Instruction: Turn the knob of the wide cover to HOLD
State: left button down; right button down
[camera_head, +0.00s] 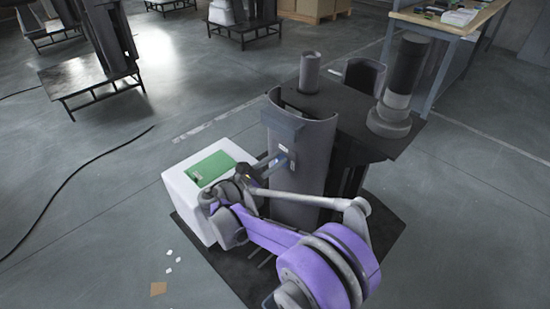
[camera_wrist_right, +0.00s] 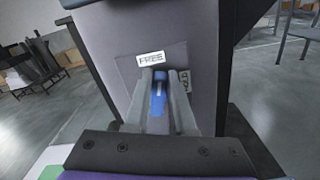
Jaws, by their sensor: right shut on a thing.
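The wide cover (camera_head: 305,180) is a tall, dark grey curved shell standing at the front of the lift column; its face also fills the middle of the right wrist view (camera_wrist_right: 203,30). A darker plate on it carries a white FREE label (camera_wrist_right: 151,58) at the top and a second label (camera_wrist_right: 185,81), turned sideways, at the right; its word is hard to read. The blue knob (camera_wrist_right: 158,93) points up towards FREE. My right gripper (camera_head: 277,161) is shut on the knob, its two grey fingers either side of it. My left gripper is not in view.
A white box with a green top (camera_head: 212,166) stands left of the cover. A dark platform (camera_head: 345,118) behind carries a short grey cylinder (camera_head: 310,72), a smaller curved shell (camera_head: 364,76) and a tall dark cylinder (camera_head: 405,75). A workbench (camera_head: 450,25) stands at the back right. The left floor is mostly open.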

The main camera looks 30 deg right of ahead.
aim_at(289, 163)
jog(key=m, duration=0.3)
jog(key=s+f+m+p, duration=0.1)
jog(key=m, duration=0.3)
jog(key=m+p, duration=0.1)
jog(key=m, duration=0.3)
jog(key=shift+s+d+f, duration=0.3)
jog(key=shift+f+m, duration=0.25)
jog(key=shift+m, duration=0.65)
jog(key=shift+f+m, duration=0.2)
jog(key=shift+m, duration=0.7)
jog(key=c, duration=0.8)
grip_release()
jog(key=shift+o, duration=0.2)
